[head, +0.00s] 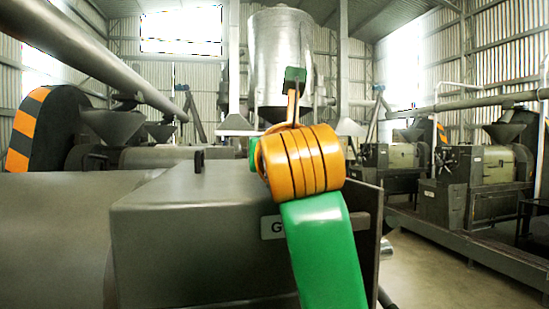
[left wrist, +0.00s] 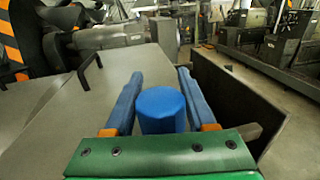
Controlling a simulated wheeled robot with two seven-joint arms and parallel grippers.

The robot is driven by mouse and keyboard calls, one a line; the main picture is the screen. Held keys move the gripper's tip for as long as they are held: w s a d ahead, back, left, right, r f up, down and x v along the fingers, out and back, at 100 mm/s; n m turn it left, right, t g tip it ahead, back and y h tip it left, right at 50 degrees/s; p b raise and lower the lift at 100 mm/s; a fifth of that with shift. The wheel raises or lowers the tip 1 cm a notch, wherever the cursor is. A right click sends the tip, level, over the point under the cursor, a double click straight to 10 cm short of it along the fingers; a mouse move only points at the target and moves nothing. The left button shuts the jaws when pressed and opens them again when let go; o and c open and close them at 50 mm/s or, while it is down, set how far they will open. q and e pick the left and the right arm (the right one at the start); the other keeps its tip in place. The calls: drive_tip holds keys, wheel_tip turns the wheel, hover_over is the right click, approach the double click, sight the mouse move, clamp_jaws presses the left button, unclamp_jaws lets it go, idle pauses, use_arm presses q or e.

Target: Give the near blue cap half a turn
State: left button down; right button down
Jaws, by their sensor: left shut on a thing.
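The near blue cap (left wrist: 161,112) shows in the left wrist view as a round blue piece close to the green palm. The two blue fingers of my left gripper (left wrist: 160,74) lie one on each side of it, shut on it. In the head view my green and orange arm stands in front of the grey machine housing. The cap cannot be made out there, nor can the fingers. My right gripper is in neither view.
The grey housing (head: 190,235) has a small black handle (head: 198,161) on top. A dark upright plate (left wrist: 235,100) stands to the right of the fingers. More machines (head: 478,185) line the right side, with open floor (head: 430,275) between.

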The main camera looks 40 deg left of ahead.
use_arm(q)
drive_tip(key=m+t+h+b, duration=0.1)
drive_tip(key=h, duration=0.1)
drive_tip(key=m+t+h, duration=0.1)
drive_tip(key=m+h, duration=0.1)
drive_tip(key=shift+w+d+t+h+b, duration=0.15)
drive_tip(key=shift+d+t+h+b, duration=0.15)
drive_tip(key=shift+d+t+b, duration=0.1)
drive_tip(key=shift+w+d+m+t+h+b, duration=0.15)
drive_tip(key=shift+m+t+h+b, duration=0.1)
drive_tip(key=shift+m+h, duration=0.55)
drive_tip(key=shift+s+d+m+t+h+b, duration=0.1)
drive_tip(key=shift+m+t+h, duration=0.1)
drive_tip(key=shift+m+h, duration=0.6)
drive_tip(key=shift+w+d+m+t+h+b, duration=0.15)
drive_tip(key=shift+m+t+h+b, duration=0.2)
drive_tip(key=shift+h, duration=0.75)
drive_tip(key=shift+d, duration=0.1)
drive_tip(key=shift+c, duration=1.1)
unclamp_jaws()
drive_tip(key=s+b, duration=0.1)
drive_tip(key=s, duration=0.2)
drive_tip(key=s+b, duration=0.2)
drive_tip(key=s, duration=0.1)
drive_tip(key=shift+s+d+f, duration=0.15)
drive_tip(key=shift+s+d, duration=0.05)
drive_tip(key=shift+s, duration=0.05)
drive_tip(key=shift+s+r, duration=0.2)
drive_tip(key=shift+s, duration=0.25)
drive_tip(key=shift+w, duration=0.1)
